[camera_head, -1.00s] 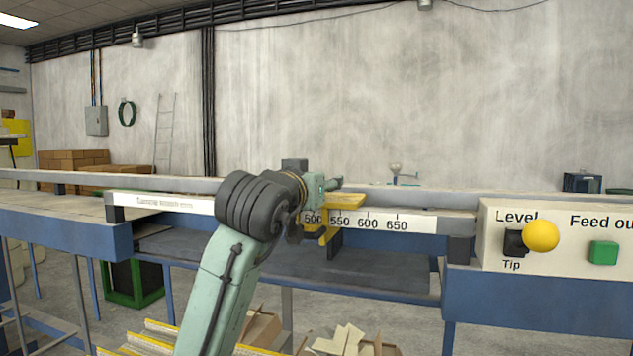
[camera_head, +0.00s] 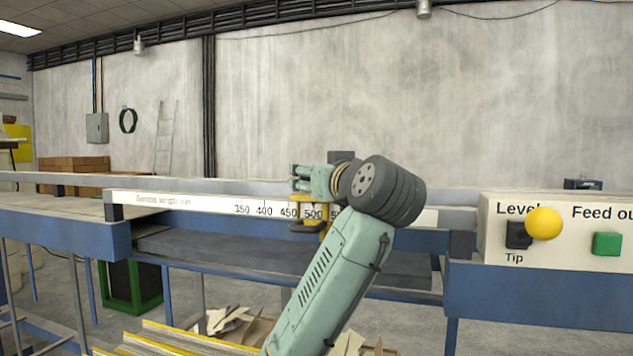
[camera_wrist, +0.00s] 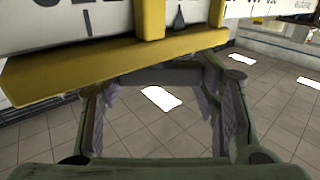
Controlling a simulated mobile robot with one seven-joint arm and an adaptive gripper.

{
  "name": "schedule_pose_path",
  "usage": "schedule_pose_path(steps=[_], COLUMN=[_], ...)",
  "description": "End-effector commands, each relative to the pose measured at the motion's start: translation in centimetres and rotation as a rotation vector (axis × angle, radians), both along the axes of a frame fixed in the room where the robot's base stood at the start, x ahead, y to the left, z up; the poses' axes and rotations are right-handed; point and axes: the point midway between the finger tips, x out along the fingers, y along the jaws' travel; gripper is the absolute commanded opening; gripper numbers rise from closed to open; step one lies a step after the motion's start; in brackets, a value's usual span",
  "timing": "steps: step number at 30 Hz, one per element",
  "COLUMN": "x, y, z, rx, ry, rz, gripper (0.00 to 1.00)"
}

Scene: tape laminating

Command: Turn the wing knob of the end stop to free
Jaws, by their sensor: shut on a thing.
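The yellow end stop (camera_head: 324,229) sits on the white scale rail near the 500 mark, partly hidden by my arm in the head view. In the wrist view its yellow plate (camera_wrist: 90,68) spans the upper part of the picture. Just under the plate a dark grey-green bar, which I take for the wing knob (camera_wrist: 165,76), lies across between my fingertips. My gripper (camera_wrist: 160,85) is shut on it, with a finger at either end. In the head view my gripper (camera_head: 308,180) is at the end stop, left of my wrist; the knob's exact angle cannot be told there.
The scale rail (camera_head: 215,205) runs along the blue machine frame (camera_head: 540,300). At right a panel carries a yellow ball knob (camera_head: 543,223) and a green button (camera_head: 606,243). Loose cardboard scraps (camera_head: 232,322) lie below. Space above the rail is open.

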Motion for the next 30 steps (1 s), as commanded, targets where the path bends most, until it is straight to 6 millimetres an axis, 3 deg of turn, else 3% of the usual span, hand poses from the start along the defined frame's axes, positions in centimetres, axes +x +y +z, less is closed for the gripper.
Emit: schedule_pose_path(steps=[15,30], x=[0.08,0.05], y=[-0.1,0.03], z=[0.0,-0.05], rx=[0.0,0.001], ry=[0.004,0.003], rz=[0.406,0.528], gripper=[0.28,0.28])
